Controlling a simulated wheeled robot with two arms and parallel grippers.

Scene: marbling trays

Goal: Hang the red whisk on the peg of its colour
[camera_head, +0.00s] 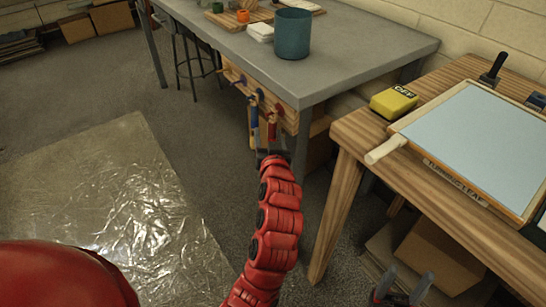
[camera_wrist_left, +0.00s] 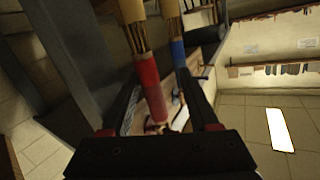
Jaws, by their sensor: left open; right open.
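The red whisk (camera_head: 272,131) hangs handle up against the wooden peg board on the grey table's side, at what looks like the red peg (camera_head: 277,108). The blue whisk (camera_head: 255,117) hangs just left of it. My left gripper (camera_head: 272,153) is open at the red whisk's lower part and hides its bristles in the head view. In the left wrist view, the red handle (camera_wrist_left: 147,80) lies between my spread fingers, and the blue handle (camera_wrist_left: 178,52) is beside it. The exact loop contact is too small to tell. My right gripper (camera_head: 402,288) is open and empty at lower right.
The grey table (camera_head: 345,45) carries a teal bucket (camera_head: 292,35). A wooden table (camera_head: 345,135) at right holds a marbling tray (camera_head: 475,125) and a yellow box (camera_head: 393,102). A cardboard box (camera_head: 440,255) stands below it. A plastic sheet (camera_head: 110,170) covers floor at left.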

